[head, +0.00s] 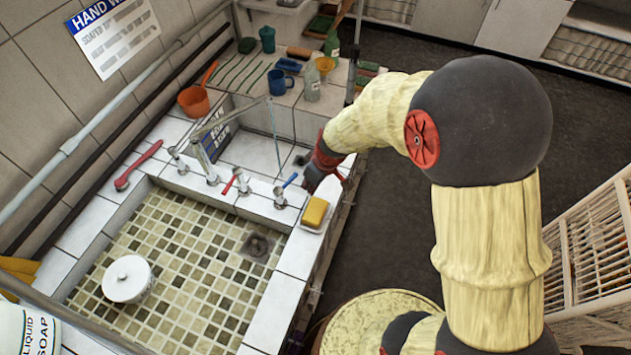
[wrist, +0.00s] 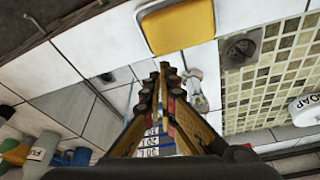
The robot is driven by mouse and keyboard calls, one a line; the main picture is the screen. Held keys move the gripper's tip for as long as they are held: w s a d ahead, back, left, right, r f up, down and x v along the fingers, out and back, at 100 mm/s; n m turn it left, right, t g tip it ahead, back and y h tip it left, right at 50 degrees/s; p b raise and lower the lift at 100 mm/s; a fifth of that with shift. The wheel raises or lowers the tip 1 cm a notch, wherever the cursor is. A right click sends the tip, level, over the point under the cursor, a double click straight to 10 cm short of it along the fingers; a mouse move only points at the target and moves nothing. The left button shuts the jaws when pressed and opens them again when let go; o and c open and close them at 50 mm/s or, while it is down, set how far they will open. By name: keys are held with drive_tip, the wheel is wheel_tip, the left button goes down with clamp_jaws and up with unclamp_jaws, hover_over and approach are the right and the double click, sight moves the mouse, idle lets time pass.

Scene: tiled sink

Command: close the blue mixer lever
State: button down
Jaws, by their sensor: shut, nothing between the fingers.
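The blue mixer lever (head: 290,180) sits on a chrome tap body (head: 280,197) at the right end of the sink's back ledge. The lever slants up and to the right in the head view. My gripper (head: 313,178) is just right of the lever, low over the tiled ledge, with a small apparent gap. I cannot tell whether they touch. In the wrist view my gripper (wrist: 166,72) has its fingertips together with nothing between them. A chrome tap part (wrist: 194,85) shows just right of the fingers there; the blue lever is not clearly visible in that view.
A yellow sponge (head: 315,211) lies on a white dish close to my gripper. A red-levered tap (head: 233,183) stands to the left. A blue mug (head: 280,82) and bottles stand behind.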

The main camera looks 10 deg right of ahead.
sight(287, 184)
drive_tip(key=shift+w+a+f, duration=0.15)
drive_tip(key=shift+w+a, duration=0.85)
drive_tip(key=shift+w, duration=0.3)
drive_tip(key=shift+w+f+n+b, duration=0.2)
drive_tip(key=shift+w+n+b, duration=0.2)
drive_tip(key=shift+b, duration=0.7)
drive_tip(key=shift+w+a+n+b, duration=0.1)
drive_tip(key=shift+w+n+b, duration=0.2)
drive_tip(key=shift+n+b, duration=0.5)
drive_tip(key=shift+w+a+r+g+b, duration=0.3)
drive_tip(key=shift+w+b, duration=0.2)
drive_tip(key=shift+b, duration=0.1)
